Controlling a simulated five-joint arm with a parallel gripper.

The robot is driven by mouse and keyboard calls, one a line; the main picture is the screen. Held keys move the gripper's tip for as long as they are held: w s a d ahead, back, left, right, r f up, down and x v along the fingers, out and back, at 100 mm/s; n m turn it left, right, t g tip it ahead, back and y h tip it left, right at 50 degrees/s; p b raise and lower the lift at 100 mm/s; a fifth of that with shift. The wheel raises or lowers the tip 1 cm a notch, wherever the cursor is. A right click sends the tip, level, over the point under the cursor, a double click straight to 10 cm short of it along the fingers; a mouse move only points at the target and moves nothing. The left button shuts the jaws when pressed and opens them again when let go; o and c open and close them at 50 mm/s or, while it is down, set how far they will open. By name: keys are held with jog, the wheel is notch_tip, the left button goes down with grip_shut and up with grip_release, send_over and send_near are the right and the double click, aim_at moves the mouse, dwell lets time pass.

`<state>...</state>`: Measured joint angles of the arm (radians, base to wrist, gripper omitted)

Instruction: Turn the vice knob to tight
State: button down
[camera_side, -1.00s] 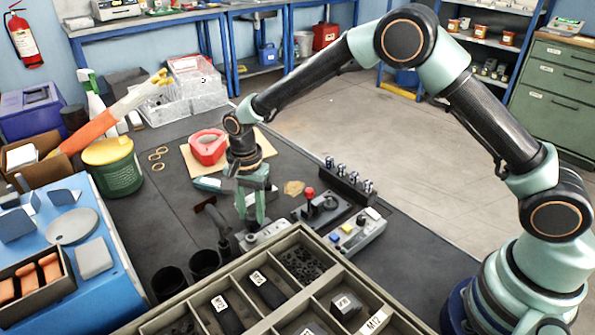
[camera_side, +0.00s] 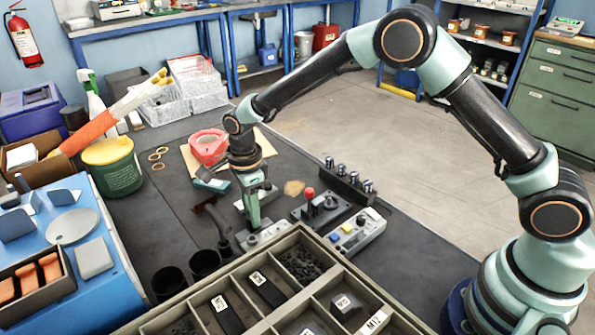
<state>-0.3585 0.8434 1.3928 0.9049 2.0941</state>
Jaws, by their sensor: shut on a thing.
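My gripper (camera_side: 252,222) points straight down over a small light-grey unit (camera_side: 272,234) near the middle of the bench, just behind the divided tray. Its green fingers are seen nearly edge-on and are shut on the vice knob at the top of this unit. The knob itself is hidden by the fingers, so its marking cannot be read.
A black plate with a red-topped lever (camera_side: 309,193) and a grey box with coloured buttons (camera_side: 358,232) stand close on the right. Black cups (camera_side: 205,262) stand left. The divided tray (camera_side: 290,238) fills the front. A red object (camera_side: 208,146) lies behind.

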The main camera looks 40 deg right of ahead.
jog(key=shift+d+r+m, duration=0.1)
jog(key=shift+r+m, duration=0.05)
jog(key=shift+m, duration=0.15)
jog(key=c, duration=0.5)
grip_release()
notch_tip(320, 180, up, 12)
dwell(0.4)
